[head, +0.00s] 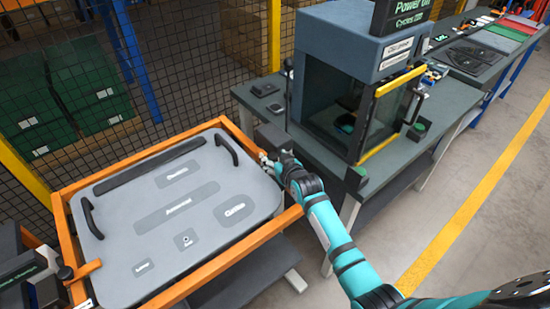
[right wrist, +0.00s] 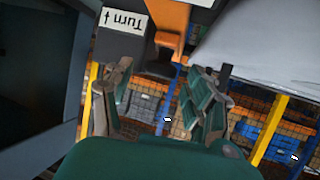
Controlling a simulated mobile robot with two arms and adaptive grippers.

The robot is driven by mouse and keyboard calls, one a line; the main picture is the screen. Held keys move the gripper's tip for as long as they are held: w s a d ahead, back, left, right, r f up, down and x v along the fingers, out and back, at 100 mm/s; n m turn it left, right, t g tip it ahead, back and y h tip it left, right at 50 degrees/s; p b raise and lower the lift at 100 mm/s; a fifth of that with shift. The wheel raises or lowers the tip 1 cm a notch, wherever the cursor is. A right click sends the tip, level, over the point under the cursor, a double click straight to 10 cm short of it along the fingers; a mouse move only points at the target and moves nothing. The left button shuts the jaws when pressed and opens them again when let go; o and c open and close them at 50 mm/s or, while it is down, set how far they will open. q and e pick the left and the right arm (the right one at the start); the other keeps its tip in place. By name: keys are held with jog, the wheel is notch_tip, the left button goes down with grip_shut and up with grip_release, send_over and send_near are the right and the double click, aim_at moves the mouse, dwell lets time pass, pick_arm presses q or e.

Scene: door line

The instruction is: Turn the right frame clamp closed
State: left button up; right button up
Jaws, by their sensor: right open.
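The right frame clamp is a dark block (head: 272,137) at the right side of the orange frame (head: 237,132). My right gripper (head: 266,160) is beside the frame's right edge, close to the block. In the right wrist view, its two fingers (right wrist: 160,68) are apart with nothing held between them. The orange part lies just beyond the gap. The clamp's turning position cannot be told. My left gripper is not in view.
A grey door panel (head: 207,222) with two black handles lies in the frame. A dark device (head: 42,272) stands at the frame's left corner. A blue-grey press (head: 340,65) stands on the bench (head: 440,112) to the right. Mesh fencing (head: 185,60) is behind; open floor lies right.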

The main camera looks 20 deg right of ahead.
grip_shut()
dwell(0.3)
